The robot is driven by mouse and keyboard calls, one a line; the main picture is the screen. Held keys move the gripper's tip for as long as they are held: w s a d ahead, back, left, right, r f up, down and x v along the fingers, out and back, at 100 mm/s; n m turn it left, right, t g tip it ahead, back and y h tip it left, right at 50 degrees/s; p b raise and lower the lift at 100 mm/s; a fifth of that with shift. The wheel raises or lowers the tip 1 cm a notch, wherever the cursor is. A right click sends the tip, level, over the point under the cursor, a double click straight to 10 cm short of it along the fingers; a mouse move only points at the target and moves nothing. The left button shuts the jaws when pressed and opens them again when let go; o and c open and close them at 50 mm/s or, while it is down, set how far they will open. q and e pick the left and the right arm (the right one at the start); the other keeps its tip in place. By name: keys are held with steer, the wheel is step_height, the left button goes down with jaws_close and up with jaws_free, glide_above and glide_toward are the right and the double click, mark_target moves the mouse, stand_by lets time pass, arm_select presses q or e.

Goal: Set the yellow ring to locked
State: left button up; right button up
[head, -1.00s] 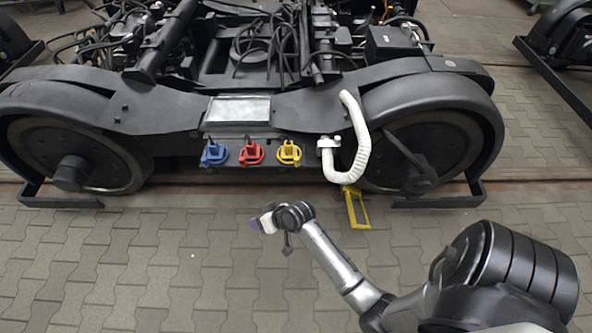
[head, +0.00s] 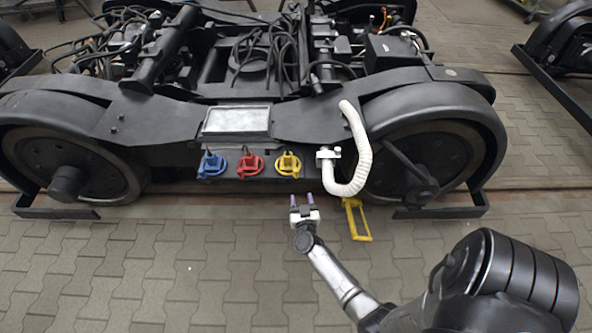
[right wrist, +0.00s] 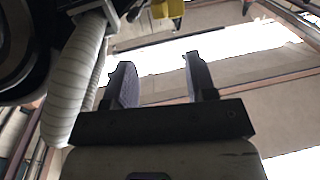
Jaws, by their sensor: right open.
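The yellow ring (head: 288,164) is on the bogie's lower side panel, at the right end of a row with a red ring (head: 250,166) and a blue ring (head: 211,165). A yellow part shows at the top edge of the right wrist view (right wrist: 168,8); I see only a piece of it. My right gripper (head: 302,198) is open and empty, below the yellow ring and slightly to its right, apart from it. Its two fingers point up toward the panel in the right wrist view (right wrist: 157,82). My left gripper is not in view.
A white corrugated hose (head: 357,165) hangs right of the yellow ring, and passes left of the fingers in the right wrist view (right wrist: 75,75). Black wheels (head: 425,165) flank the panel.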

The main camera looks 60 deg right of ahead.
mark_target(296, 173)
steer(key=b+x, duration=0.5)
steer(key=x, duration=0.7)
steer(key=shift+f, duration=0.15)
steer(key=shift+b+x, duration=0.5)
steer(key=shift+x, duration=0.35)
jaws_close()
